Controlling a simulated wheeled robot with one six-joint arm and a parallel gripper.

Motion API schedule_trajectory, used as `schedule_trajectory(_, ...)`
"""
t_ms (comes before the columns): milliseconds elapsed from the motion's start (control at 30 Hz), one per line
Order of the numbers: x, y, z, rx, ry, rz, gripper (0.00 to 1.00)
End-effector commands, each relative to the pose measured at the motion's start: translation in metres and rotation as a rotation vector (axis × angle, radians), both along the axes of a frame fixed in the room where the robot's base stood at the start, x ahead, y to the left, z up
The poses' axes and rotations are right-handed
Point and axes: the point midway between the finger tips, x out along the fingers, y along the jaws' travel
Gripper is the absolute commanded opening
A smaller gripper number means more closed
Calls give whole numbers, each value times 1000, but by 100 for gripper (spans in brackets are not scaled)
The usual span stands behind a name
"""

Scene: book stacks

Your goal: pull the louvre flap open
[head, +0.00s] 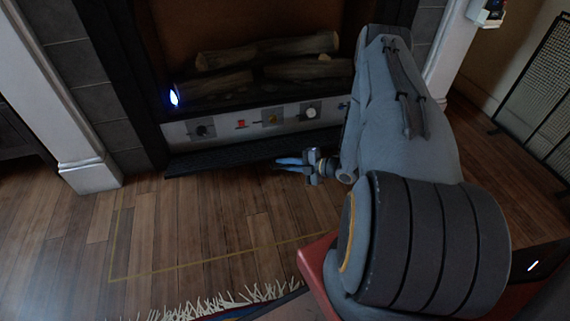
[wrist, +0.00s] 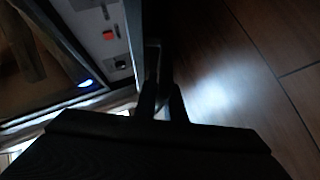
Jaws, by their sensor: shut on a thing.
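The louvre flap (head: 225,159) is the long dark strip at the foot of the fireplace, below the light control panel. It lies low and juts out towards the floor in the head view, and the panel's knobs show above it. My gripper (head: 280,164) is at the flap's front edge, right of its middle. Its fingers (wrist: 163,98) are close together in the wrist view, shut on the flap's narrow edge (wrist: 152,58). The exact contact is dark and partly hidden by the fingers.
The control panel (head: 255,124) carries several knobs and a red switch. Wooden floor (head: 190,230) lies clear in front. A fringed rug (head: 215,306) is nearer, and a mesh screen (head: 540,85) stands right.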

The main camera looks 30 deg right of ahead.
Motion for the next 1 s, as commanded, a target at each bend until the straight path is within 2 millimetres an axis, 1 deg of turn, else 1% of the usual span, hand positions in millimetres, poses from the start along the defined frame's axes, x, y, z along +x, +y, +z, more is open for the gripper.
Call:
schedule_trajectory(67,0,0,0,0,1,-1,0)
schedule_trajectory(100,-1,0,0,0,1,-1,14)
schedule_trajectory(133,-1,0,0,0,1,-1,17)
schedule_trajectory(467,-3,-3,2,0,0,-2,17)
schedule_trajectory(567,-11,-9,7,1,1,-4,17)
schedule_trajectory(800,-41,-32,22,-1,0,-4,17)
schedule_trajectory(1000,-57,-43,28,-1,0,-3,17)
